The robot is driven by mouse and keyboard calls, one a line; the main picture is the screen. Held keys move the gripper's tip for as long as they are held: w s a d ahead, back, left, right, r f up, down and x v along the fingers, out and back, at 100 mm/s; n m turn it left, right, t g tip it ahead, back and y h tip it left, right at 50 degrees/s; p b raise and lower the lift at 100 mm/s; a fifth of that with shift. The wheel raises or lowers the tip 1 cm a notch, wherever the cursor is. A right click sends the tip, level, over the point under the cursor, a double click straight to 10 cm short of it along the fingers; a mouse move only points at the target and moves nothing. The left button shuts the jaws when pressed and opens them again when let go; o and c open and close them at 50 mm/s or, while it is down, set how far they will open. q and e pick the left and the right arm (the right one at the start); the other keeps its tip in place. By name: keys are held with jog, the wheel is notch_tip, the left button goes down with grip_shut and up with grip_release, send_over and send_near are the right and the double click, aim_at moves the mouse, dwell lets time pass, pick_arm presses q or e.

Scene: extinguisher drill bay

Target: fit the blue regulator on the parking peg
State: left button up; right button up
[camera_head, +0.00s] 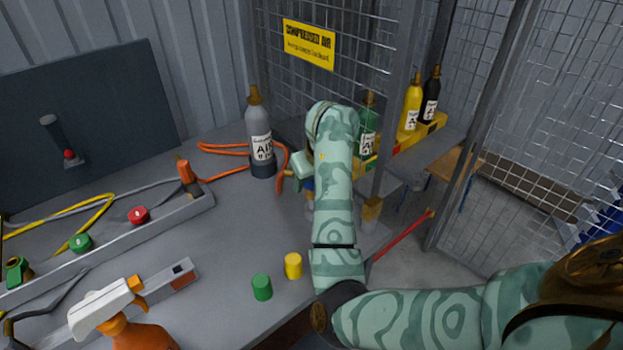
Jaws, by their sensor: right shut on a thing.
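My right arm reaches in from the lower right, and its gripper (303,165) is over the back right of the grey bench. The gripper is shut on a blue thing, taken to be the blue regulator (308,185). Only a small blue patch of it shows beside my forearm, which hides the rest. I cannot tell whether it touches anything below. I cannot pick out the parking peg for sure. A dark peg-like fitting (50,127) with a red ball at its lower end is on the dark back panel. My left gripper is not in view.
A grey air cylinder (261,135) stands close left of the gripper, with an orange hose (225,150) around it. Green (262,287) and yellow (293,265) caps stand on the bench. A spray bottle (115,310) is at front left. Mesh fencing (350,40) rises behind.

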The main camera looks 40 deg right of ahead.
jog(key=shift+f, duration=0.15)
jog(key=shift+f+b, duration=0.8)
jog(key=shift+f, duration=0.25)
jog(key=shift+f+b, duration=0.35)
jog(key=shift+f, duration=0.4)
dwell(1.0)
jog(key=o, duration=1.1)
jog(key=shift+r, duration=0.1)
